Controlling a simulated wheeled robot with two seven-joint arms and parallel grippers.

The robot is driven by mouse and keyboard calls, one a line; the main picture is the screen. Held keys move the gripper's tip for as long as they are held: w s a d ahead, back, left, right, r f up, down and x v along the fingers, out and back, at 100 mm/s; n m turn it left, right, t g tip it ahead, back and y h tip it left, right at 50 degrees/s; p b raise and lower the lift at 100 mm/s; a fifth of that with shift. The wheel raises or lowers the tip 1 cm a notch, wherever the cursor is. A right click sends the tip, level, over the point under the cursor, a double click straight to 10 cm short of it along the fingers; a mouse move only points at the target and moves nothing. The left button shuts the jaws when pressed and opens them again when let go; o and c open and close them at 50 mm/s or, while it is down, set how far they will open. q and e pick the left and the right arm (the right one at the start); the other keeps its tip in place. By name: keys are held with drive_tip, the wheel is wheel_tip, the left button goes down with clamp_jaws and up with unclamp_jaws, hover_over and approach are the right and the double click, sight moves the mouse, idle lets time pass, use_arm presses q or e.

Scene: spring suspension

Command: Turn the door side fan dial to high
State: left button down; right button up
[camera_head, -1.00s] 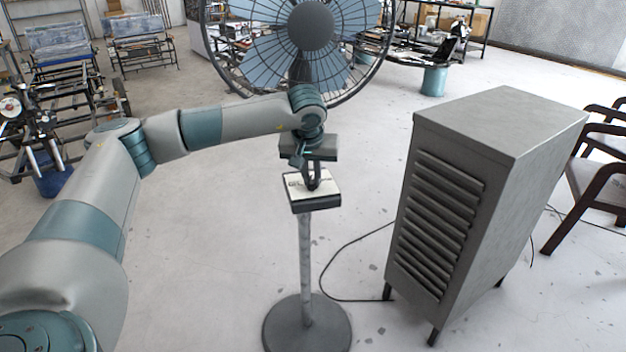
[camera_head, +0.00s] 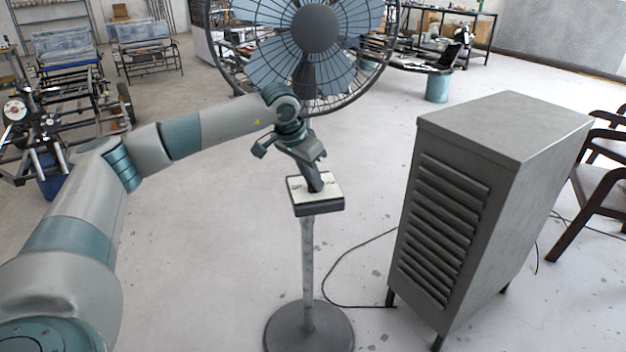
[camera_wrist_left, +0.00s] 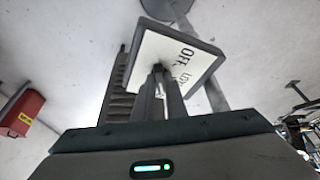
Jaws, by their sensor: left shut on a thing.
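The pedestal fan (camera_head: 316,28) stands at the top centre in the head view, with a grey round base (camera_head: 309,328). Its control box (camera_head: 318,206) sits on the pole, with a white top panel. In the left wrist view the panel (camera_wrist_left: 190,72) reads "OFF" and a partly hidden word beside it. My left gripper (camera_head: 318,184) reaches down onto the panel, tilted. Its fingers (camera_wrist_left: 160,75) are shut on the small dial at the panel's middle. The fingers hide most of the dial, so I cannot tell its setting. My right gripper is not in view.
A grey louvred cabinet (camera_head: 490,180) stands right of the fan pole. Dark chairs (camera_head: 595,190) are at the far right. A black cable (camera_head: 350,265) runs on the floor between pole and cabinet. The floor left of the pole is clear.

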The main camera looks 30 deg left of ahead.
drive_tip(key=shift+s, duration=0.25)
use_arm(q)
drive_tip(key=c, duration=1.8)
unclamp_jaws()
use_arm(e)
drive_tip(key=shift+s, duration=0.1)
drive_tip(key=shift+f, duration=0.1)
use_arm(q)
drive_tip(key=shift+s+r, duration=0.2)
drive_tip(key=shift+r, duration=0.3)
drive_tip(key=v, duration=0.3)
drive_tip(key=shift+s+a+r+b, duration=0.1)
drive_tip(key=shift+r+b, duration=0.1)
drive_tip(key=shift+b, duration=0.15)
drive_tip(key=s+a+b, duration=0.2)
drive_tip(key=s+b, duration=0.1)
drive_tip(key=s, duration=0.9)
drive_tip(key=shift+a+r, duration=0.2)
drive_tip(key=shift+a, duration=0.1)
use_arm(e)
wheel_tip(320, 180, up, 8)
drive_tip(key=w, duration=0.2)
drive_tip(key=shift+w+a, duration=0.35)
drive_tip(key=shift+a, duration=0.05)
